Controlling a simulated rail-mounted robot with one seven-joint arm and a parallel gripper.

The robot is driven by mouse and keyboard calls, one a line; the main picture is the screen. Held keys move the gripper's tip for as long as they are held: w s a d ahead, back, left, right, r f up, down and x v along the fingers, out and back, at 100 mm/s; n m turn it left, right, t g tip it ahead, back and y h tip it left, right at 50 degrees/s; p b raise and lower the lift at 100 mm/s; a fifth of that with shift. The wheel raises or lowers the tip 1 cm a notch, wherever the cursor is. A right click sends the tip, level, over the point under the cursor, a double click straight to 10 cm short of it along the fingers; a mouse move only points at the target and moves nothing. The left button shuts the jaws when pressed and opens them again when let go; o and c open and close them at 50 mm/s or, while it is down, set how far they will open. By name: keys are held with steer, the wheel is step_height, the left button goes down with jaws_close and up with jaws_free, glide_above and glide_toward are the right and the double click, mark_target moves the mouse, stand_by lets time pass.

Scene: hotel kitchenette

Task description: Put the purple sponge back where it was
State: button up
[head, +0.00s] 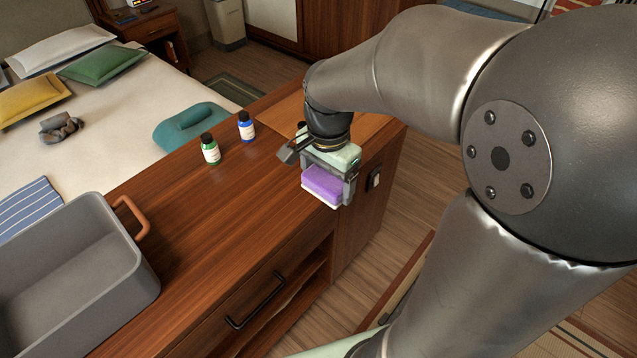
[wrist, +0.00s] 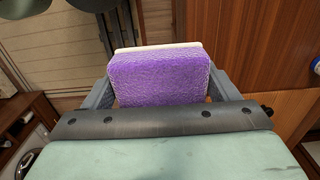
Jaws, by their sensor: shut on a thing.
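The purple sponge (head: 324,184) has a pale underside and is held between the fingers of my gripper (head: 328,180), near the front right corner of the wooden counter. In the wrist view the sponge (wrist: 160,78) fills the space between the two grey fingers, with its pale layer along the far edge. My gripper (wrist: 160,95) is shut on it in the wrist view. I cannot tell whether the sponge touches the counter top or hangs just above it.
A grey bin (head: 75,265) with an orange handle stands at the left of the counter (head: 215,215). The counter between bin and gripper is clear. A bed (head: 120,120) lies beyond.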

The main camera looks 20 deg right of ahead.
steer(key=w+f, duration=0.3)
steer(key=w, duration=0.1)
steer(key=w+f, duration=0.2)
steer(key=w, duration=0.2)
steer(key=w+f+p, duration=0.1)
steer(key=w+f, duration=0.2)
steer(key=w, duration=0.1)
steer(key=shift+w+f, duration=0.25)
steer(key=shift+f, duration=0.05)
steer(key=shift+w+f, duration=0.3)
steer(key=shift+f, duration=0.1)
steer(key=shift+w+f, duration=0.15)
steer(key=shift+f, duration=1.5)
steer(key=shift+f, duration=0.15)
steer(key=o, duration=0.9)
